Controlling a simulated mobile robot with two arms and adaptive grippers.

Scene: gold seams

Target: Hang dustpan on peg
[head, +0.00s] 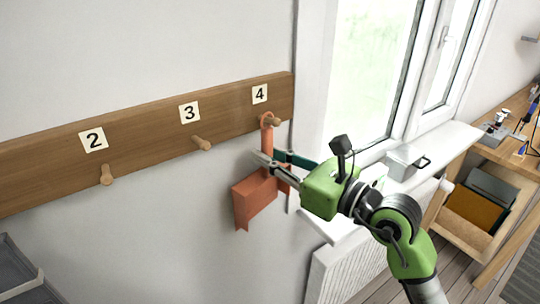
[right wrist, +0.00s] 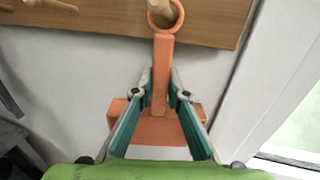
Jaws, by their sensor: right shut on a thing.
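The orange dustpan (head: 256,200) hangs upright in front of the wall below label 4, its pan at the bottom. Its handle rises to a ring at the top. In the head view the ring appears to be around peg 4 (head: 277,122), whose tip shows to the right of it. In the right wrist view the peg (right wrist: 160,14) shows inside the dustpan's ring (right wrist: 178,15). My right gripper (head: 267,158) is shut on the dustpan's handle, one finger on each side. Whether the ring rests on the peg cannot be told. My left gripper is not in view.
A wooden board (head: 50,179) on the wall carries bare peg 3 (head: 202,143) and bare peg 2 (head: 106,175). A window with a white sill (head: 440,145) is at the right, above a radiator (head: 345,268). A grey bin (head: 15,275) is at lower left.

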